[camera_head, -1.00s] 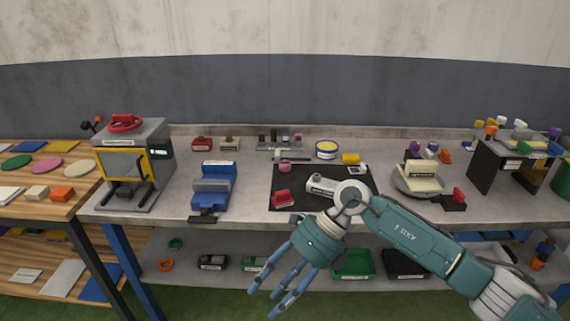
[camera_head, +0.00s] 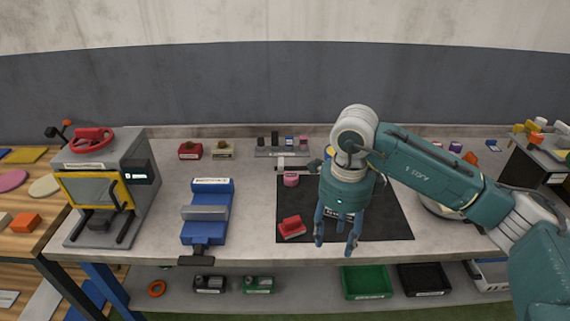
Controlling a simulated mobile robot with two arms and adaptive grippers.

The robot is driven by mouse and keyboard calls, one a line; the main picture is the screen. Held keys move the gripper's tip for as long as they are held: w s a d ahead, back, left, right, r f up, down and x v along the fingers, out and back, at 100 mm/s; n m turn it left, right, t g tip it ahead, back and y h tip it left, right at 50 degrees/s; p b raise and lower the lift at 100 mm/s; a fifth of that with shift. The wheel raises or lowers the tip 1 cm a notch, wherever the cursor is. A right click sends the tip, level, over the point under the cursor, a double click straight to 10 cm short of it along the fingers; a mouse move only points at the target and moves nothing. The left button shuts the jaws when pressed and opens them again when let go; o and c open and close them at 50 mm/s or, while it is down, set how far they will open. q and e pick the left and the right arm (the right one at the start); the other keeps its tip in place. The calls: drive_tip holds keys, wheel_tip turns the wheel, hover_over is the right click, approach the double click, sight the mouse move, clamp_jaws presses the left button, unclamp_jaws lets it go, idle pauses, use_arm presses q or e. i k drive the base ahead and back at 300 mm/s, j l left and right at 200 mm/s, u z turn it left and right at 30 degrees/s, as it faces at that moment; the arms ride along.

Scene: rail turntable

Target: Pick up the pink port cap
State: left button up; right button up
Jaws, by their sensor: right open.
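A small pink cylindrical cap (camera_head: 291,180) stands near the back left of the black mat (camera_head: 389,223) on the workbench. My left gripper is not in view.
A red block (camera_head: 291,228) lies on the mat's left part. A blue vise (camera_head: 207,212) stands left of the mat. A grey machine with a yellow frame (camera_head: 108,180) is further left. A rack (camera_head: 281,152) stands behind the cap.

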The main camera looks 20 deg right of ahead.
sight(291, 178)
drive_tip(key=i, duration=1.15)
